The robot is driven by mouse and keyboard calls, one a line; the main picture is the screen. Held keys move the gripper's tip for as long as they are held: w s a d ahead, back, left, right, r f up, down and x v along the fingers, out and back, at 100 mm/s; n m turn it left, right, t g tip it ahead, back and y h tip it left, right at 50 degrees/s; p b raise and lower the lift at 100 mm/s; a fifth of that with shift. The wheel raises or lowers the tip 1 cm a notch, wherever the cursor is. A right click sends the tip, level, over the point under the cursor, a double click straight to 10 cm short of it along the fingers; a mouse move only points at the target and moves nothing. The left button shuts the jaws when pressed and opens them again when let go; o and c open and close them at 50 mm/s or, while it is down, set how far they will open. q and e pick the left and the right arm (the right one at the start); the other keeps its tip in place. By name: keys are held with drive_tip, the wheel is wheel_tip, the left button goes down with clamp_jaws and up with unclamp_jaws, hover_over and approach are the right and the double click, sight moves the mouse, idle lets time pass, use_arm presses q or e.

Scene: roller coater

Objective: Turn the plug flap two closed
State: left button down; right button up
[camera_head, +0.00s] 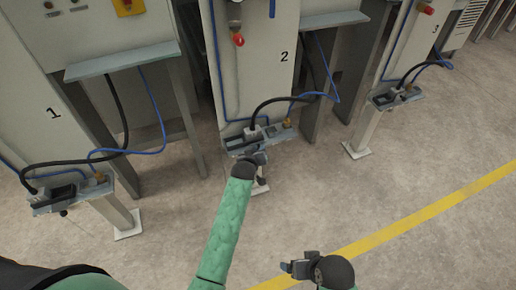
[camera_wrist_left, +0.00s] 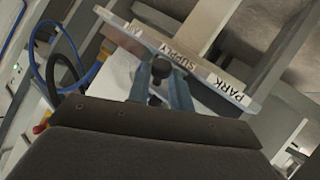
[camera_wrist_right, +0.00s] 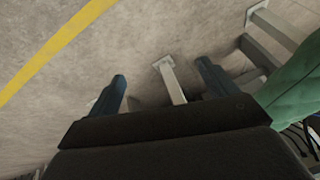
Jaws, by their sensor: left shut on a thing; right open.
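The station marked 2 (camera_head: 284,57) has a grey plug bracket (camera_head: 238,144) on a post, with a black cable's plug (camera_head: 253,134) and a brass fitting (camera_head: 287,123) on it. My left gripper (camera_head: 262,157) is at the bracket's front edge. In the left wrist view, its fingers (camera_wrist_left: 160,88) are shut around a small black knob (camera_wrist_left: 160,70), below a plate (camera_wrist_left: 205,72) lettered SUPPLY and PARK. I cannot tell the flap's angle; the gripper hides part of it. My right gripper (camera_head: 290,268) is open and empty over the floor, also in the right wrist view (camera_wrist_right: 162,88).
Similar plug brackets stand at station 1 (camera_head: 40,203) on the left and station 3 (camera_head: 385,99) on the right. Black and blue cables (camera_head: 330,98) loop above them. The floor with a yellow line (camera_head: 420,217) is clear in front.

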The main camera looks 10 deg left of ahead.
drive_tip(key=s+d+r+g+h+p, duration=0.25)
drive_tip(key=d+r+p, duration=0.25)
drive_tip(key=d+r, duration=0.35)
use_arm(q)
drive_tip(key=w+r+n+g+h+p, duration=0.1)
drive_tip(key=g+p, duration=0.1)
drive_tip(key=p, duration=0.1)
drive_tip(key=w+a+r+g+p, duration=0.1)
drive_tip(key=g+p, duration=0.1)
drive_tip(key=p, duration=0.2)
drive_tip(key=w+r+n+g+h+p, duration=0.1)
drive_tip(key=g+p, duration=0.1)
drive_tip(key=p, duration=0.1)
drive_tip(key=shift+a+n+g+h, duration=0.3)
drive_tip(key=shift+a, duration=0.1)
drive_tip(key=shift+w+f+g+p, duration=0.15)
drive_tip(key=shift+g+p, duration=0.15)
drive_tip(key=shift+p, duration=0.3)
use_arm(e)
drive_tip(key=s+d+f, duration=0.1)
drive_tip(key=f, duration=1.8)
drive_tip(key=s+d+f, duration=0.2)
drive_tip(key=f, duration=1.6)
drive_tip(key=shift+f+m+t, duration=0.3)
drive_tip(key=shift+f+t, duration=0.05)
drive_tip(key=shift+t, duration=0.1)
drive_tip(key=shift+s+d+h, duration=0.1)
drive_tip(key=shift+h, duration=0.15)
